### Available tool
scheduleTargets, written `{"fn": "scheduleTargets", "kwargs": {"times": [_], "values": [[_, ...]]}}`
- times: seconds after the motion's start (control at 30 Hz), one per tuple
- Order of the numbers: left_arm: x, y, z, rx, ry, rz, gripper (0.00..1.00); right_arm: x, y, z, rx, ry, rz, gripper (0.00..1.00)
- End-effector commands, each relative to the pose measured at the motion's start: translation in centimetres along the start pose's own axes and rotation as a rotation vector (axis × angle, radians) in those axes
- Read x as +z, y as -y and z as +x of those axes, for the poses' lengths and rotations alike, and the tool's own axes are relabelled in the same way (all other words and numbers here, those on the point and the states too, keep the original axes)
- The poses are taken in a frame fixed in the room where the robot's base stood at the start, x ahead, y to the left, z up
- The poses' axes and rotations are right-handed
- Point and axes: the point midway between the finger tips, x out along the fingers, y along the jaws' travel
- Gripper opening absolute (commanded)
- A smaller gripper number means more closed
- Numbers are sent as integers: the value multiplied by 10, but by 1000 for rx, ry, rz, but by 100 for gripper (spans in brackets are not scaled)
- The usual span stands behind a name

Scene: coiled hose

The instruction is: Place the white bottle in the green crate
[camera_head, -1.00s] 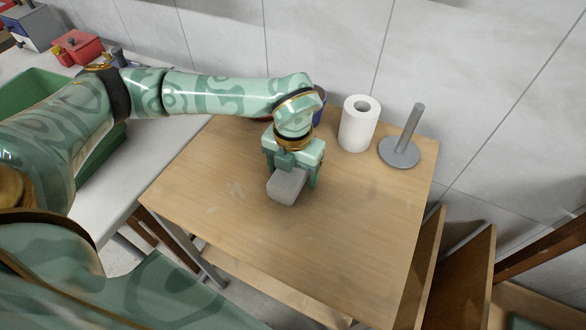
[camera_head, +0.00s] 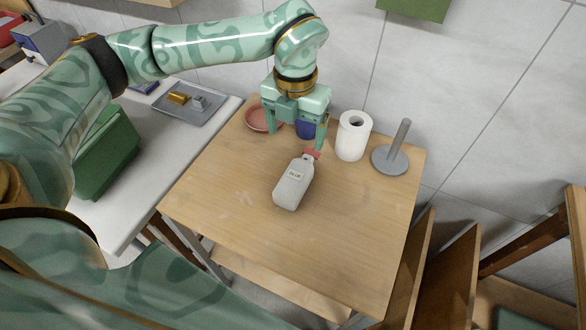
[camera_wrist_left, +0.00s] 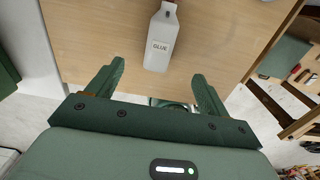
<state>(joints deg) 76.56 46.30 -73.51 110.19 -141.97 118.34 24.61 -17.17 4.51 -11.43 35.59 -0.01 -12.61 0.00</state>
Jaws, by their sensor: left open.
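The white bottle (camera_head: 293,187) has a red cap and a label that reads GLUE. It appears to lie on its side on the wooden table, cap end toward the back right. The bottle also shows in the left wrist view (camera_wrist_left: 161,42), beyond my fingers. My left gripper (camera_head: 296,141) is open and empty, fingers pointing down, raised above the table behind the bottle's cap end. The green crate (camera_head: 105,150) stands on the white counter at the left, partly hidden by my left arm. My right gripper is not seen.
A paper roll (camera_head: 353,138) and a grey holder with a post (camera_head: 390,160) stand at the table's back right. A pink dish (camera_head: 260,118) and a blue cup (camera_head: 304,129) are behind my gripper. A grey tray (camera_head: 205,112) lies on the counter. The table's front is clear.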

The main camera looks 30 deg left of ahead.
Motion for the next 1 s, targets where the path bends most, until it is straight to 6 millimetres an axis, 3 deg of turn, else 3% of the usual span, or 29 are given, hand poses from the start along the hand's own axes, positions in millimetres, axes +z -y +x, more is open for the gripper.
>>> {"fn": "scheduleTargets", "kwargs": {"times": [0.2,0.4,0.67,1.0], "values": [[-2,0,58,2,-14,1,80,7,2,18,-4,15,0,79],[-2,0,100,2,-10,0,80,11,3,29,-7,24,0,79],[-2,0,118,2,-6,1,80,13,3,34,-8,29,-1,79],[-8,2,166,2,-8,0,80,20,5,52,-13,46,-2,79]]}}
